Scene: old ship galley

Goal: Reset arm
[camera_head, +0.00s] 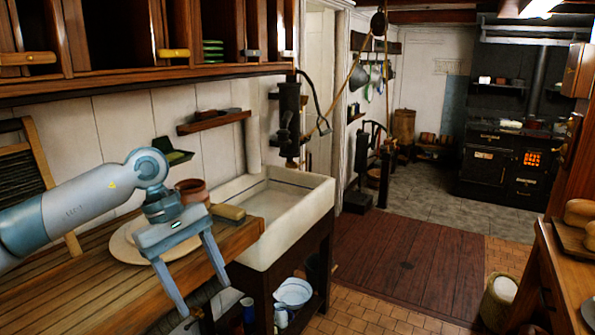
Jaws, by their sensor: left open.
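My left arm comes in from the left over the wooden counter. My left gripper (207,292) points downward at the counter's front edge, in front of a pale plate. Its two long fingers are spread apart, and nothing shows between them but the space below the counter. My right gripper is not in this view.
Shelves hang above. A wooden table (562,280) stands right.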

